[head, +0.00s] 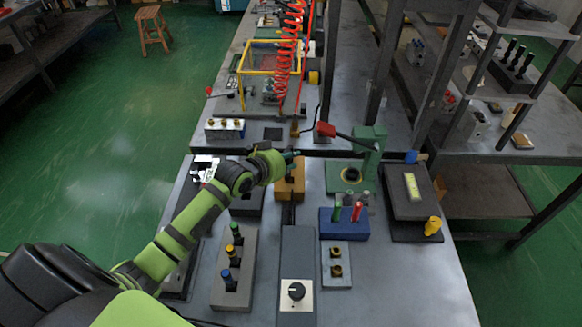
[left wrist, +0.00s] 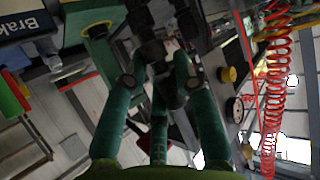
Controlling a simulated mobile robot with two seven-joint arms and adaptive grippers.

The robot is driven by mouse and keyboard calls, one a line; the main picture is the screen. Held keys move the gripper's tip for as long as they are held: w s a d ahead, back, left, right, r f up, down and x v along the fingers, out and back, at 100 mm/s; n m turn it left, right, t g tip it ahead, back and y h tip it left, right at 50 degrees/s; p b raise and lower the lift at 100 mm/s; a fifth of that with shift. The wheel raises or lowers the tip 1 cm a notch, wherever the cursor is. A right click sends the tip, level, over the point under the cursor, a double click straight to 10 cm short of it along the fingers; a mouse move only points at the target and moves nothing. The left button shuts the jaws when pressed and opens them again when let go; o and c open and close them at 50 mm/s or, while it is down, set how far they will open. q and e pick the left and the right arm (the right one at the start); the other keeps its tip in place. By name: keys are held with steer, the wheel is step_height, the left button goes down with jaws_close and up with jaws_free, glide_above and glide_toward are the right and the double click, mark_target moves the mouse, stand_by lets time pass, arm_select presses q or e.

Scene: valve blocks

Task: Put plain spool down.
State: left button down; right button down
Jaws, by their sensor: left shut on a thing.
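My left gripper (head: 287,157) is at the middle of the bench, just above an orange-brown block (head: 290,186). In the left wrist view its green fingers (left wrist: 165,82) close around a dark piece (left wrist: 172,92), which I take to be the plain spool. The spool is mostly hidden by the fingers and is hard to make out in the head view. I cannot tell whether it touches the block. My right gripper is in neither view.
A green press (head: 368,150) with a red-tipped lever stands right of the gripper. A blue block (head: 345,226) with coloured spools is nearer. A grey block (head: 233,285) with coloured-top pieces stands at front left. A red coiled hose (head: 289,45) hangs behind.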

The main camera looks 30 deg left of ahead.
arm_select(q)
steer(key=shift+w+d+f, duration=0.1)
steer(key=shift+w+f, duration=0.25)
steer(key=shift+w, duration=0.15)
steer(key=shift+f+p, duration=0.3)
steer(key=shift+f, duration=1.6)
steer(key=shift+f, duration=0.15)
steer(key=c, duration=1)
jaws_free()
steer(key=v, duration=1.2)
steer(key=shift+s, duration=0.1)
